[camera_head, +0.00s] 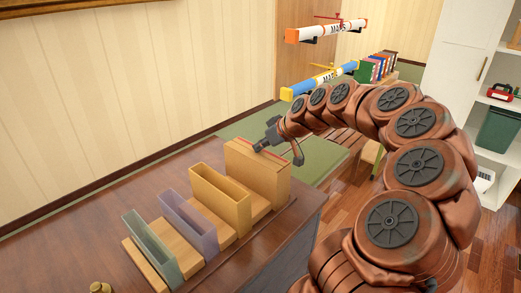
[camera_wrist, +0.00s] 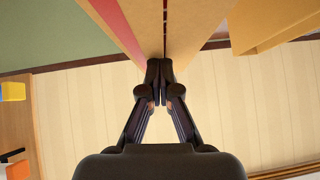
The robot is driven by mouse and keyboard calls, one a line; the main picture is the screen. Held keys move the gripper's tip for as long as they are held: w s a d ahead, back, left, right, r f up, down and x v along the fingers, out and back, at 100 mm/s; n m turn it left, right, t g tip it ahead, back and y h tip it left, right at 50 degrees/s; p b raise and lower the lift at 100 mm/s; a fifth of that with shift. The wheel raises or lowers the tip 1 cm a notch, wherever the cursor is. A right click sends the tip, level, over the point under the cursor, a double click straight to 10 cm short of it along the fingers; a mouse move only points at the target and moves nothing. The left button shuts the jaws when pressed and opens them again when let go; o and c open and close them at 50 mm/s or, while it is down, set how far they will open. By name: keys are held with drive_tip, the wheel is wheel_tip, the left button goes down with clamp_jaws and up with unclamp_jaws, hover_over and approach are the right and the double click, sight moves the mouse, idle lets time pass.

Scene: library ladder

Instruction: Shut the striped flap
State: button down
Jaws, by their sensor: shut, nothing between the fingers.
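A tan box (camera_head: 257,173) with thin red lines along its top stands at the far end of a stepped wooden stand on the table. Its top looks covered, and I cannot make out clearly where the flap's edge lies. In the wrist view, a tan panel with a red stripe (camera_wrist: 122,22) slants down to my fingertips, with a narrow dark line between it and another tan face. My gripper (camera_head: 261,149) is shut and empty, at the top of this box. In the wrist view, its fingertips (camera_wrist: 166,72) meet at the panel's lower end; I cannot tell whether they touch it.
Open-topped yellow (camera_head: 222,200), purple (camera_head: 190,223) and grey-green (camera_head: 150,245) boxes descend along the stand toward the front left. A small brass object (camera_head: 100,287) lies at the table's front. Bare table (camera_head: 70,220) lies left.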

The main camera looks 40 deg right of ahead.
drive_tip(key=shift+s+a+f+n+h+b, duration=0.15)
drive_tip(key=shift+f+h+b, duration=0.2)
drive_tip(key=shift+b, duration=0.65)
drive_tip(key=shift+a+f+n+h+b, duration=0.15)
drive_tip(key=shift+f+h+b, duration=0.15)
drive_tip(key=shift+b, duration=0.7)
drive_tip(key=shift+s+a+f, duration=0.1)
drive_tip(key=shift+f, duration=0.05)
drive_tip(key=shift+r, duration=1.1)
wheel_tip(320, 180, up, 4)
drive_tip(key=shift+f, duration=0.25)
drive_tip(key=b+v, duration=0.2)
drive_tip(key=v, duration=0.8)
drive_tip(key=shift+d, duration=0.25)
drive_tip(key=shift+a+f, duration=0.1)
